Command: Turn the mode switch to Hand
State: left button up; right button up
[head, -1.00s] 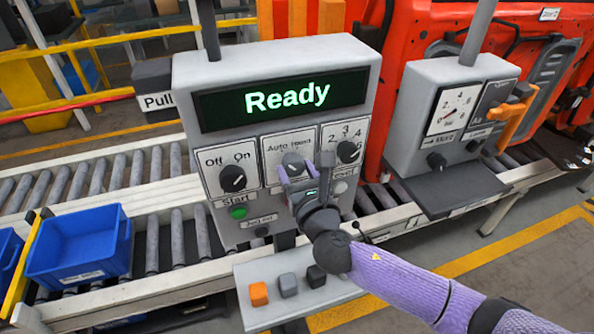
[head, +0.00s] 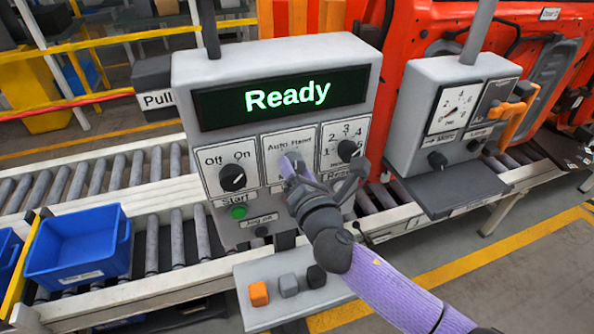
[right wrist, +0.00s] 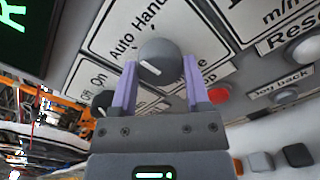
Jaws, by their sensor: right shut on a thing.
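The mode switch is a round grey knob (right wrist: 158,62) on the white "Auto Hand" plate (right wrist: 127,35). In the right wrist view it sits between the two purple fingers of my right gripper (right wrist: 157,85), which is shut on it. A white mark shows on the knob's lower face; I cannot tell clearly which label it points to. In the head view my right gripper (head: 289,164) hides the knob, and the "Auto Hand" plate (head: 288,140) shows around the fingers. My left gripper is not in view.
The panel's display (head: 287,96) reads "Ready". An Off/On knob (head: 232,177) is left of the plate, a numbered knob (head: 348,150) right. A green start button (head: 239,212) sits below. A gauge box (head: 450,115) stands at right.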

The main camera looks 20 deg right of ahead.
jog(key=m, duration=0.4)
jog(key=shift+m, duration=1.8)
jog(key=o, duration=1.3)
jog(key=s+b, duration=0.1)
jog(key=s, duration=0.9)
jog(key=shift+d+b, duration=0.15)
jog(key=shift+b, duration=0.15)
